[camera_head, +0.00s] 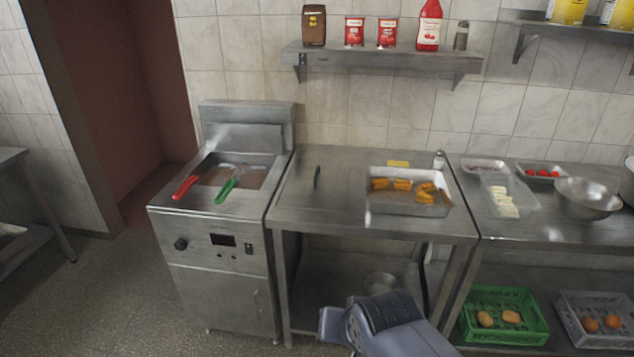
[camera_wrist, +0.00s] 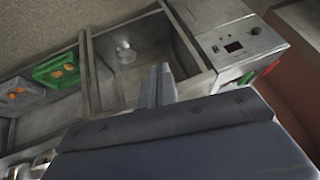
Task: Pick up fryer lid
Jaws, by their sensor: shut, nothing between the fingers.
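The fryer lid appears to lie flat on the middle steel table, left of the food tray. Its dark upright handle (camera_head: 317,177) shows clearly, but the edges of its plate blend into the steel tabletop. The fryer (camera_head: 215,255) stands left of this table with its basin uncovered. It also shows at the upper right of the wrist view (camera_wrist: 238,45). My gripper (camera_wrist: 158,80) is shut and empty, its two fingers side by side in the wrist view. In the head view my arm is low in front of the table, well away from the handle.
Baskets with a red handle (camera_head: 185,187) and a green handle (camera_head: 227,190) sit in the fryer. A steel tray (camera_head: 408,208) with orange pieces is right of the lid handle. A wall shelf (camera_head: 380,58) hangs above. Crates stand on the lower right shelf. Floor at left is clear.

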